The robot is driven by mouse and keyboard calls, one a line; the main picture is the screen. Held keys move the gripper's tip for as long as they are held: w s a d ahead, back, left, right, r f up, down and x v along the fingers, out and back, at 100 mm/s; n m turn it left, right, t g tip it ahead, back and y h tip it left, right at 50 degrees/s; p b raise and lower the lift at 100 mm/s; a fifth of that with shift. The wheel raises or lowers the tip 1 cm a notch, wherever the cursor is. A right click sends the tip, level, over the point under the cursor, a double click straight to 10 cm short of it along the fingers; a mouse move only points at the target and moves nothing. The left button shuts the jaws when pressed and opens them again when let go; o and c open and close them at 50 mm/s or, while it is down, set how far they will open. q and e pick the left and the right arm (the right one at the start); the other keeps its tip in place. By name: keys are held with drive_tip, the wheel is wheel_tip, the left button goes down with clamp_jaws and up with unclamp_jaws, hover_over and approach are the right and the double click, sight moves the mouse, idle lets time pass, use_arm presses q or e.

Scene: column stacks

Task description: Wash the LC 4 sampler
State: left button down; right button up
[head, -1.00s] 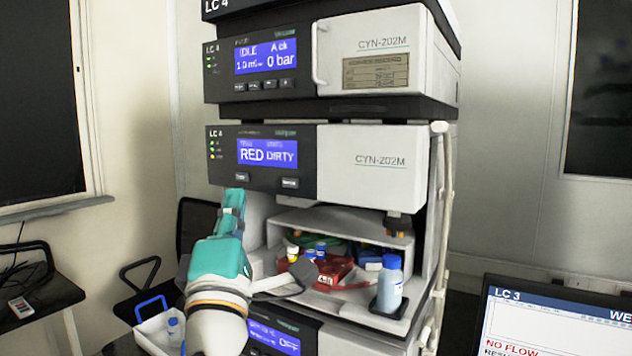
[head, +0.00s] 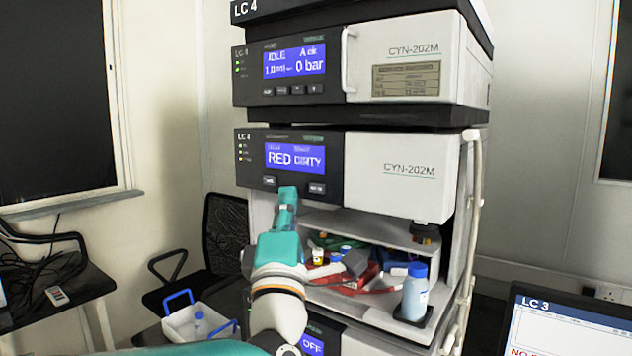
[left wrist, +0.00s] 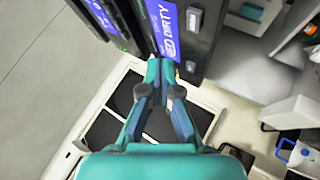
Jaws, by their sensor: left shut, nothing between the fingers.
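The LC 4 sampler (head: 385,165) is the second module of the stack, with a white front and a black panel. Its blue display (head: 294,158) reads RED and DIRTY. Below the display are a left button (head: 270,181) and a right button (head: 317,187); their labels are too small to read. My left gripper (head: 288,192) is shut and empty, its tips at the panel's lower edge between the two buttons. In the left wrist view the closed fingertips (left wrist: 161,66) lie by the panel and display (left wrist: 164,24); I cannot tell whether they touch. My right gripper is out of view.
The pump module (head: 415,70) above shows IDLE and 0 bar. An open bay below the sampler holds a red tray (head: 350,283) with vials; a blue-capped bottle (head: 415,293) stands at its front right. A white basket (head: 185,325) is lower left, an LC 3 monitor (head: 570,325) lower right.

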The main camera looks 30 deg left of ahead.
sight(317, 188)
use_arm(q)
drive_tip(key=shift+w+d, duration=0.1)
drive_tip(key=shift+w, duration=1.85)
drive_tip(key=shift+w+b, duration=0.1)
drive_tip(key=shift+b, duration=0.25)
drive_tip(key=shift+w, duration=0.3)
